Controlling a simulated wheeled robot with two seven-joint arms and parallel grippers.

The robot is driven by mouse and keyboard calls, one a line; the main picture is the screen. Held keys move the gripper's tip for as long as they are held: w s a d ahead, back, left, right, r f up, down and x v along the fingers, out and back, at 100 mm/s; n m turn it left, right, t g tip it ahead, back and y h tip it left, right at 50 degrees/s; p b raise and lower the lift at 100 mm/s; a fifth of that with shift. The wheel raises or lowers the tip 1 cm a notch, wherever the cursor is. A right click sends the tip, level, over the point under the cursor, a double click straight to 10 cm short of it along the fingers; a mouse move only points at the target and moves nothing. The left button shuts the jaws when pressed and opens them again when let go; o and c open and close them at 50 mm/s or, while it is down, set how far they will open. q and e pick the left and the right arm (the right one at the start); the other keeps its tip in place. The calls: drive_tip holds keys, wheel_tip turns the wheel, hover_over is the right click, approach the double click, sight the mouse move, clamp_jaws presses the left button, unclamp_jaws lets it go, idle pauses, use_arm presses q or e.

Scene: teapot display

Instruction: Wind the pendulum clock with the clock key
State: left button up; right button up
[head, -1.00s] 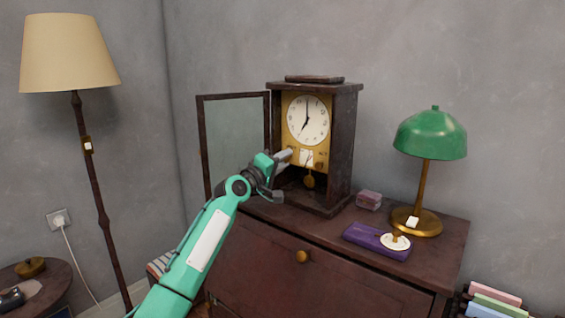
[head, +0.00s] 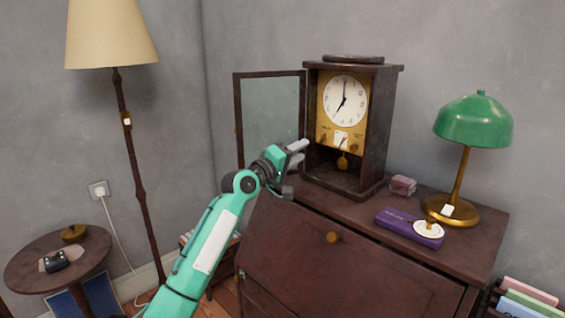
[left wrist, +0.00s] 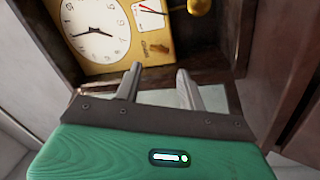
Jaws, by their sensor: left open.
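The pendulum clock (head: 380,130) stands upright on the dark wooden cabinet, with its glass door (head: 270,120) swung open to the left. Its white dial (head: 345,101) sits on a gold panel; a small knob-like piece shows on each lower side, and I cannot tell whether either is the clock key. The gold pendulum bob (head: 342,163) hangs below. My left gripper (head: 300,152) is open and empty at the clock's front left, apart from the panel. In the left wrist view its fingers (left wrist: 157,80) point toward the panel (left wrist: 125,52). My right gripper is out of view.
A floor lamp (head: 130,180) and round table (head: 28,259) stand left.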

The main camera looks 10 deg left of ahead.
use_arm(q)
drive_tip(key=v, duration=0.6)
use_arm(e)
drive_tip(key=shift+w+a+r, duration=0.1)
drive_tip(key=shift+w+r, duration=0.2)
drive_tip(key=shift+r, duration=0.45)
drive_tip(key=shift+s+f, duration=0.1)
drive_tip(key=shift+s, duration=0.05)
